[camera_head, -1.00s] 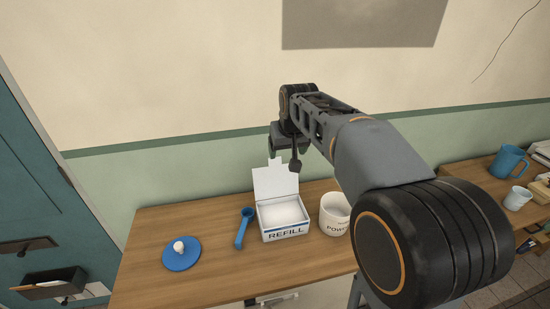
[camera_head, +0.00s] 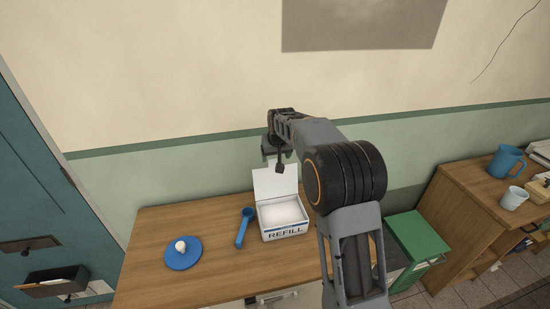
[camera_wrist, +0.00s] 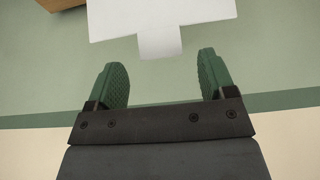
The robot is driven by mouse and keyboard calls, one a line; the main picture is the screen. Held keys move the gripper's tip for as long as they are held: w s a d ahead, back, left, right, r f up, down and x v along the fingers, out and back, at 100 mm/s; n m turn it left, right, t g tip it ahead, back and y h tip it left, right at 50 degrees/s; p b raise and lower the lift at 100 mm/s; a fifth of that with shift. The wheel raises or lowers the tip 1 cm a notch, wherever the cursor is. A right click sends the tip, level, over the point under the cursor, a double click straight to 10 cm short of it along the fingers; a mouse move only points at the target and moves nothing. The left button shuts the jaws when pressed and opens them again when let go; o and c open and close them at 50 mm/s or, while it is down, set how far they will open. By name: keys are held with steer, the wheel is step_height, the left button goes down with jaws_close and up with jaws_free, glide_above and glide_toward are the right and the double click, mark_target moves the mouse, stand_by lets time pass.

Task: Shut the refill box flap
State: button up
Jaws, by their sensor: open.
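The white refill box (camera_head: 284,226), marked REFILL, stands on the wooden table with white content inside. Its flap (camera_head: 275,183) stands up at the back edge, open. In the wrist view the white flap (camera_wrist: 160,17) shows at the top, with its tab (camera_wrist: 160,43) pointing toward the space between my fingers. My gripper (camera_wrist: 164,80) is open and empty, its two green pads on either side below the tab. In the head view my gripper (camera_head: 273,158) is just above and behind the flap's top; its fingers are partly hidden there.
A blue scoop (camera_head: 244,227) lies left of the box, and a blue lid (camera_head: 183,254) with a white knob lies farther left. My arm covers the area right of the box. A green bin (camera_head: 416,238) stands beside the table (camera_head: 215,286).

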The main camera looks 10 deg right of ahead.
mark_target(275, 161)
steer(key=shift+x, duration=1.75)
steer(key=c, duration=1.3)
